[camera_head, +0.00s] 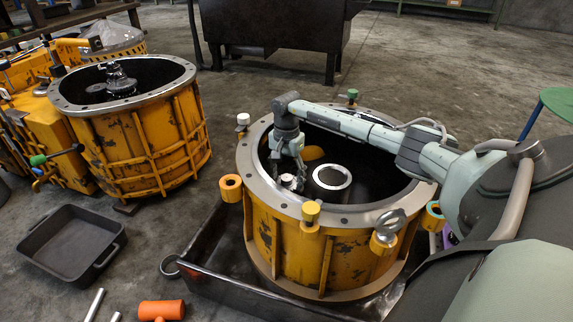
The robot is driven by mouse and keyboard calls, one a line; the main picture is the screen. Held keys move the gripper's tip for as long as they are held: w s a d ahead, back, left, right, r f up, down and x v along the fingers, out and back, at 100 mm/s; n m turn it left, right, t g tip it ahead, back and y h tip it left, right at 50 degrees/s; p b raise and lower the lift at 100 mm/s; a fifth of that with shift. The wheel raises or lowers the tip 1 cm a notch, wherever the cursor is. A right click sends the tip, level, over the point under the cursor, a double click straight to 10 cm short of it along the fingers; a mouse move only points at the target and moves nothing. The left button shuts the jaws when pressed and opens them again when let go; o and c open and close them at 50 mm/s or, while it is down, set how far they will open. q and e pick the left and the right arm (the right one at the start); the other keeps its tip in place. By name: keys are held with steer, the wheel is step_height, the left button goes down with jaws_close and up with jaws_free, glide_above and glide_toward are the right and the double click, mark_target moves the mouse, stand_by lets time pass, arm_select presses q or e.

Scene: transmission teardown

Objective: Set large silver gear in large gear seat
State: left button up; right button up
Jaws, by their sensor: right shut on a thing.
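My right arm comes in from the right over the near yellow housing (290,248). My right gripper (291,172) points down inside its rim, at the left of the opening. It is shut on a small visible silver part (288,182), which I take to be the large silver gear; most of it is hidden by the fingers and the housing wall. A bright silver ring (332,177) stands inside the housing just right of the gripper, apart from it. I cannot make out the large gear seat for certain in the dark interior. My left gripper is not in view.
The housing stands in a dark tray (215,262), with knobs and lugs around its rim. A second yellow housing (135,140) stands at left. An empty black bin (72,243), an orange hammer head (161,310) and metal rods (94,305) lie on the floor.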

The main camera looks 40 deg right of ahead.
steer(key=shift+f, duration=0.6)
steer(key=o, duration=1.8)
step_height(320, 180, up, 8)
steer(key=shift+r, duration=0.1)
